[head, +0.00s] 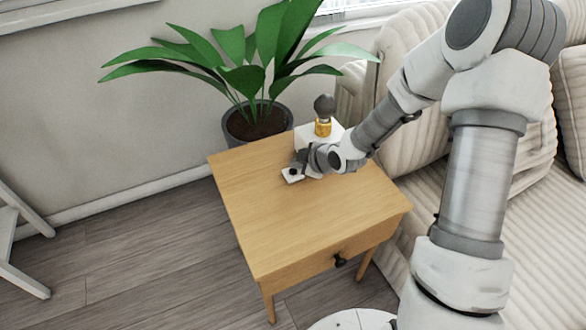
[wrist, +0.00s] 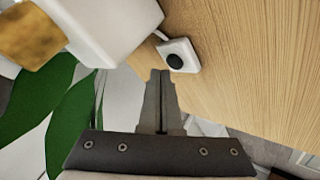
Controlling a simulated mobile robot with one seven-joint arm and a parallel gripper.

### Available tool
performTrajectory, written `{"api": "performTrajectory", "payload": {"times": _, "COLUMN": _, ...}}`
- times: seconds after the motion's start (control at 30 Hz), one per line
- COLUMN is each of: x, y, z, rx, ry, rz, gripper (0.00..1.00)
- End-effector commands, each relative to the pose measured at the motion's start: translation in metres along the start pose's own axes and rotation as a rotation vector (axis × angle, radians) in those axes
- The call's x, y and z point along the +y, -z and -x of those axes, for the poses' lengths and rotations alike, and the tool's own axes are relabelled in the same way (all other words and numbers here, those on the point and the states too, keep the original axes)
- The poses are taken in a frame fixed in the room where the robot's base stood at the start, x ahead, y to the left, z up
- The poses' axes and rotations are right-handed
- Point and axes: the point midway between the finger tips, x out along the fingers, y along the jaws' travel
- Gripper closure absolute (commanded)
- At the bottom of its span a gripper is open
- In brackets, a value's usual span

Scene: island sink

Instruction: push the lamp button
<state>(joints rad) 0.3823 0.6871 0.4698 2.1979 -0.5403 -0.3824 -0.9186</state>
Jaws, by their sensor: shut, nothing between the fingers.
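The lamp (head: 323,127) stands on the wooden side table, with a white block base, a gold socket and a dark round bulb. Its white base (wrist: 112,22) and gold socket (wrist: 28,36) fill the upper left of the wrist view. The lamp button is a round black knob (wrist: 175,61) on a small white pad (wrist: 187,49), joined to the base by a short white cord. The pad also shows in the head view (head: 291,178). My gripper (wrist: 160,74) is shut and empty, its tips beside the button. I cannot tell whether they touch it. In the head view my gripper (head: 302,163) partly hides the pad.
The wooden table (head: 290,228) is otherwise clear towards its front. A potted plant (head: 258,122) stands behind it. A beige ribbed sofa (head: 405,172) is close on the right. A white-legged piece of furniture (head: 18,262) stands far left.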

Motion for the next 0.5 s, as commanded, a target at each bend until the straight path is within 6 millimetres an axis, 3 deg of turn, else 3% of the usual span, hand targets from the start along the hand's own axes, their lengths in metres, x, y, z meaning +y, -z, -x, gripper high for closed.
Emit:
{"api": "performTrajectory", "payload": {"times": 0.27, "x": 0.002, "y": 0.002, "z": 0.002, "rx": 0.0, "ry": 0.0, "rz": 0.0, "gripper": 1.0}}
{"api": "performTrajectory", "payload": {"times": 0.5, "x": 0.013, "y": 0.013, "z": 0.018, "rx": 0.0, "ry": -0.001, "rz": 0.0, "gripper": 1.0}}
